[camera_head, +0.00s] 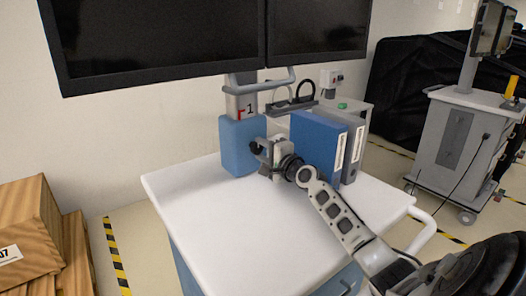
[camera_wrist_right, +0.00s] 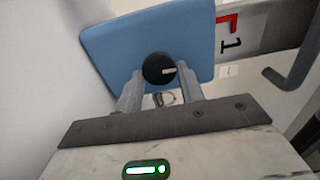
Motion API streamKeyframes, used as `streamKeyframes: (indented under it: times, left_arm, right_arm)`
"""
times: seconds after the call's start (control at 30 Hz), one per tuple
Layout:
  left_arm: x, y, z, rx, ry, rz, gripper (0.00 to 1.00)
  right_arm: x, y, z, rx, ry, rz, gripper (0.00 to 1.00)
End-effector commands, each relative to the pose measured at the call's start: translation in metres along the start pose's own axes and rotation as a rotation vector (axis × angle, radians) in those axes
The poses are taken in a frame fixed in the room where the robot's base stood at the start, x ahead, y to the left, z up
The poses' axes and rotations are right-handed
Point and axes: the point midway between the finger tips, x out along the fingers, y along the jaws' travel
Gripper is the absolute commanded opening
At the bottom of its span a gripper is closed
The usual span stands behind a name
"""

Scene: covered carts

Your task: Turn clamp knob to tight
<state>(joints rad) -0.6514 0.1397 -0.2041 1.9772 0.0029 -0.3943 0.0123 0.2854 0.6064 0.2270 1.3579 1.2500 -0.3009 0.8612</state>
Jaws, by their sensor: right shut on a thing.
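The clamp knob (camera_wrist_right: 157,69) is a round black knob with a white mark that points to the right in the right wrist view. It sits on the face of a blue clamp block (camera_wrist_right: 108,47), which also shows on the cart's column in the head view (camera_head: 236,146). My right gripper (camera_wrist_right: 162,84) has its two fingers on either side of the knob and is shut on it. In the head view my right gripper (camera_head: 262,150) is in front of the blue block and hides the knob. My left gripper is in neither view.
The white cart top (camera_head: 230,215) is mostly clear. Blue and grey binders (camera_head: 318,139) stand close to the right of my gripper. Two dark monitors (camera_head: 160,40) hang above.

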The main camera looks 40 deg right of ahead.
Motion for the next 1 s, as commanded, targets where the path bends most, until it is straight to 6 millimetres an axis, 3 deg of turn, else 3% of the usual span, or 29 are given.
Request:
streamKeyframes:
  times: [0.1,0.13,0.2,0.47,0.63,0.77,1.0]
  left_arm:
    - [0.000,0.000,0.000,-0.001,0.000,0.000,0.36]
    - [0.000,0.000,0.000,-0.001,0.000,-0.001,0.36]
    - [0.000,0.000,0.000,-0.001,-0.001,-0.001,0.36]
    - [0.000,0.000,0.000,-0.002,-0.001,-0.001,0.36]
    - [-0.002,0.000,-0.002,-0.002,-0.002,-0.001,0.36]
    - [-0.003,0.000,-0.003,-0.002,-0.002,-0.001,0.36]
    - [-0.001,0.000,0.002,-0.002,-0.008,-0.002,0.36]
  right_arm:
    - [0.000,0.001,0.001,0.004,-0.001,0.002,0.15]
    - [0.000,0.001,0.001,0.004,-0.001,0.002,0.46]
    - [0.000,0.001,0.001,0.003,-0.001,0.002,0.58]
    - [-0.001,0.000,0.000,0.001,-0.001,0.001,0.58]
    - [-0.012,0.001,0.000,0.001,-0.001,0.002,0.58]
    - [-0.035,0.001,0.001,0.000,-0.002,0.004,0.58]
    - [-0.092,0.004,0.001,0.001,-0.001,0.005,0.58]
